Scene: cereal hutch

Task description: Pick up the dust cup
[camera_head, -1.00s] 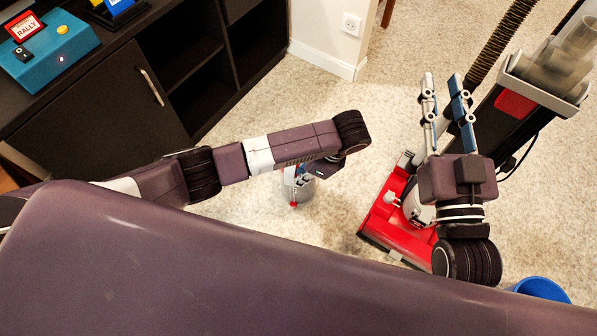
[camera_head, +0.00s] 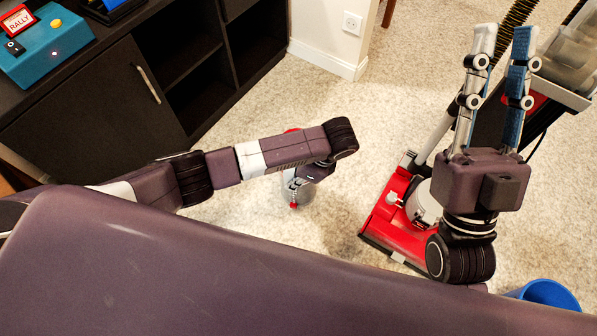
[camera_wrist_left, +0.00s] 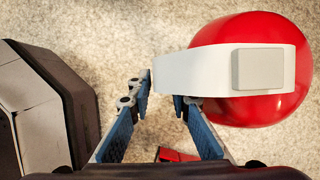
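The dust cup (camera_wrist_left: 270,95) shows in the left wrist view with a round red top and a broad white handle (camera_wrist_left: 190,70). In the head view the dust cup (camera_head: 305,196) is mostly hidden behind my left arm, with a bit of red above the arm and a pale body below. My left gripper (camera_wrist_left: 163,92) is open, with its blue-padded fingertips at the handle's left end. I cannot tell whether they touch it. My right gripper (camera_head: 502,50) is open and empty, fingers pointing up the picture, above the vacuum.
A red-based upright vacuum (camera_head: 395,222) with a dark hose stands at the right. A blue bin (camera_head: 548,293) is at the lower right. A dark cabinet (camera_head: 90,110) with open shelves lines the left, with a blue box (camera_head: 45,47) on top. Carpet (camera_head: 345,95) is clear between.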

